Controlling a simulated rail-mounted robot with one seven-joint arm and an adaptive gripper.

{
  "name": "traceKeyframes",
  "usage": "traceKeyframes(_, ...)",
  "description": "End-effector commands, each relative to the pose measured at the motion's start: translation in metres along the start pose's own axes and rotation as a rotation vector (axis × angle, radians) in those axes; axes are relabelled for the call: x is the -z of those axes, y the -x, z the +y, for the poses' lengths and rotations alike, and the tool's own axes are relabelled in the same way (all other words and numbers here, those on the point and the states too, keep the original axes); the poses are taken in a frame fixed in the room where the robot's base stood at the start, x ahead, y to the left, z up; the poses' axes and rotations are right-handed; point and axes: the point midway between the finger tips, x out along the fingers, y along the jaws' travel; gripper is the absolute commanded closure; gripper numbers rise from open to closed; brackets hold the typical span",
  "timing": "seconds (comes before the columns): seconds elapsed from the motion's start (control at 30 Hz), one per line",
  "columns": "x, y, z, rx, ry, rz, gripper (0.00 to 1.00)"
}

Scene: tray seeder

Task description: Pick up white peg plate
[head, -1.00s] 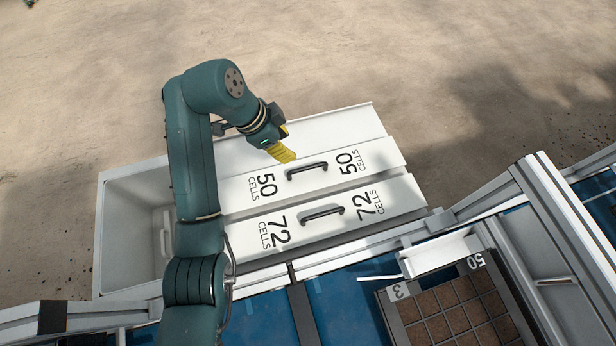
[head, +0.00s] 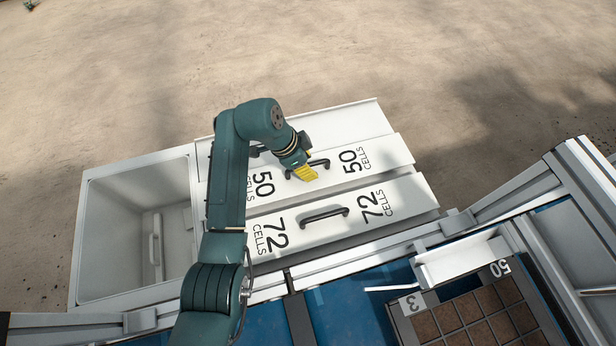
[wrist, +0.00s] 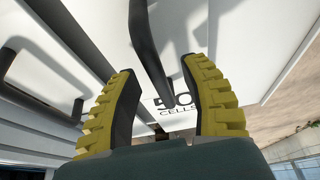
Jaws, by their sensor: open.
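Two white plates with black bar handles lie side by side, marked "50 CELLS" (head: 335,177) and "72 CELLS" (head: 296,238). My gripper (head: 305,174), with yellow ribbed fingers, is open over the 50 plate at its handle (head: 321,162). In the wrist view my gripper (wrist: 163,75) has that black handle (wrist: 150,55) running between its parted fingers, with the white 50 plate (wrist: 215,25) behind. I cannot tell whether the fingers touch the handle. No pegs can be made out.
An open white bin (head: 105,235) stands left of the plates. The neighbouring 72 handle (head: 324,214) lies close on the near side. A metal frame rail (head: 520,215) and a tray of brown-filled cells (head: 470,310) are at the lower right. Sandy ground lies beyond.

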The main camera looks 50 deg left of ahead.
Motion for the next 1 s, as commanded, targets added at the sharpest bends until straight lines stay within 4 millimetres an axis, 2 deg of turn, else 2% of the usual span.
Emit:
traceKeyframes(0.03, 0.000, -0.007, 0.000, 0.001, -0.001, 0.000, 0.55)
traceKeyframes(0.27, 0.001, -0.006, 0.000, 0.002, 0.000, 0.000, 0.55)
traceKeyframes(0.5, 0.000, -0.006, 0.000, 0.002, 0.000, 0.000, 1.00)
traceKeyframes(0.87, 0.002, -0.003, -0.001, 0.005, -0.002, 0.003, 1.00)
traceKeyframes(1.0, 0.008, 0.012, -0.002, 0.007, -0.003, 0.004, 1.00)
